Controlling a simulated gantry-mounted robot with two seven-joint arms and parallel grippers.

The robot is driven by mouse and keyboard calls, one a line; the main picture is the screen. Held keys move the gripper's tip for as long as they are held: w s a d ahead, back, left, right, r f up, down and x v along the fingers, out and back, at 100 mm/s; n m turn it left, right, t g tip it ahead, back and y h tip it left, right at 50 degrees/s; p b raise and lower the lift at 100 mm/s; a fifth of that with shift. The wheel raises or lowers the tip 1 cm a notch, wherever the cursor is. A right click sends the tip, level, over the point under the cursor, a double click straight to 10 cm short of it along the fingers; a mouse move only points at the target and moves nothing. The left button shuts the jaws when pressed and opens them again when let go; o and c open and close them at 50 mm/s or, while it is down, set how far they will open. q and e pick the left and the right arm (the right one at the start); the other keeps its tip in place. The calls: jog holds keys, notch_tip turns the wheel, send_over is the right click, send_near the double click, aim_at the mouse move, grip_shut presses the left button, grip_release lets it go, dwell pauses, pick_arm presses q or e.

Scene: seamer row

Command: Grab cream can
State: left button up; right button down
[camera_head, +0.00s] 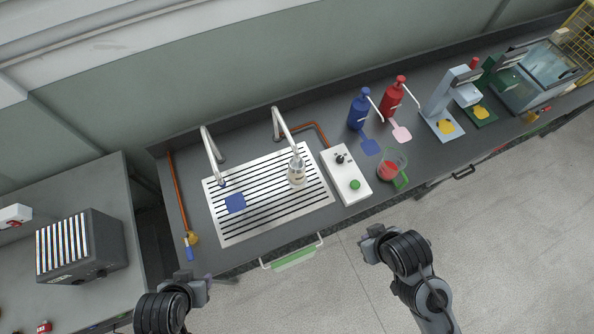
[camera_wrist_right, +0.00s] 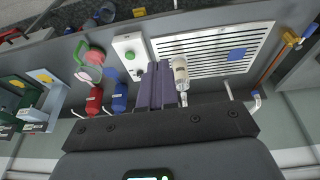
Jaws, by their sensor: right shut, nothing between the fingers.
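A cream-coloured can (camera_head: 296,173) stands on the slotted metal grate (camera_head: 228,239), below the right-hand curved spout. It also shows in the right wrist view (camera_wrist_right: 181,72), just right of my fingers. My right gripper (camera_head: 369,245) is off the counter's front edge, right of and apart from the can. In its wrist view the two fingers (camera_wrist_right: 160,88) are together with nothing between them. My left gripper (camera_head: 211,285) is near the counter's front left corner, away from the can; its jaws are too unclear to read.
A white control box (camera_head: 345,174) with a green button stands right of the grate. Beyond it are a green-handled jug (camera_head: 391,168), a blue bottle (camera_head: 359,108) and a red bottle (camera_head: 392,98). Two curved spouts rise behind the grate. A green-gripped handle (camera_head: 293,256) juts from the counter front.

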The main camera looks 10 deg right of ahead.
grip_release()
dwell(0.7)
